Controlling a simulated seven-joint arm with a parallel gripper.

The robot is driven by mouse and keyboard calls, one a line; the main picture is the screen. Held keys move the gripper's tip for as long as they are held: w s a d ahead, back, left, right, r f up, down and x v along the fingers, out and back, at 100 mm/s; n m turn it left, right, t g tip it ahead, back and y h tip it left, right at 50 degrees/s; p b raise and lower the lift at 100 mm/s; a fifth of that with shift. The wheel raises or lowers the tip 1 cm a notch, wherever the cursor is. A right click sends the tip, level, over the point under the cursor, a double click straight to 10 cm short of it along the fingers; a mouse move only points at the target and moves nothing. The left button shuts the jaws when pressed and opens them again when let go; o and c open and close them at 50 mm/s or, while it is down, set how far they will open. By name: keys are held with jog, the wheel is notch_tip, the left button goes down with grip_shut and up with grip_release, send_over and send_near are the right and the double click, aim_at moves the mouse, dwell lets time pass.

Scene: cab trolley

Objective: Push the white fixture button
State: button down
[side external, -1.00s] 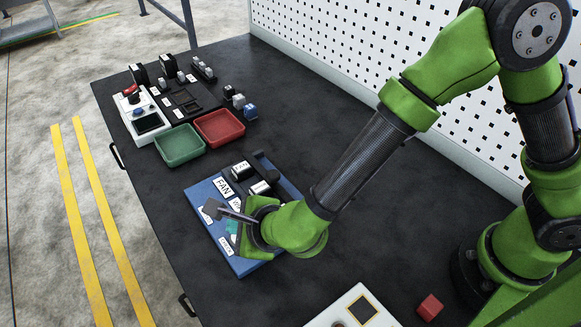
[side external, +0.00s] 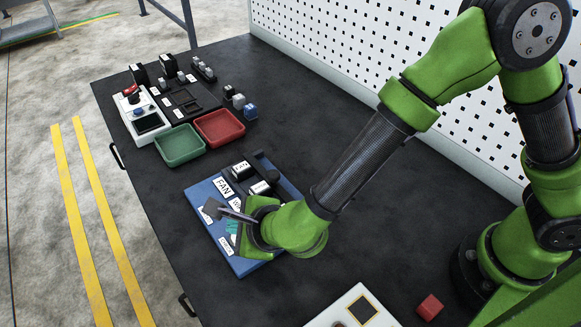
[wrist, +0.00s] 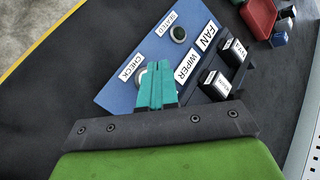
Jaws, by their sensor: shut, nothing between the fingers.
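A blue fixture panel (side external: 203,200) with white labels lies on the dark bench. In the wrist view the panel (wrist: 118,92) carries a pale round button (wrist: 141,76) by the CHECK label, mostly covered by my fingers. In the side view my gripper (side external: 231,231) is over the panel's near left part. I cannot tell whether the fingertips touch the button.
Black blocks labelled FAN and WIPER stand on the panel's far side. A green tray (side external: 180,162) and a red tray (side external: 241,128) lie beyond it. A white control box (side external: 136,113) stands at the back left, another white box (side external: 354,298) in front. A red cube (side external: 430,307) lies at right.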

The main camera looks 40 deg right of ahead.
jog(key=shift+f, duration=0.1)
jog(key=shift+f, duration=0.35)
jog(key=shift+f, duration=0.4)
dwell(0.7)
jog(key=shift+r, duration=0.85)
jog(key=shift+r, duration=0.1)
notch_tip(320, 180, up, 6)
jog(key=shift+f, duration=0.1)
dwell(0.4)
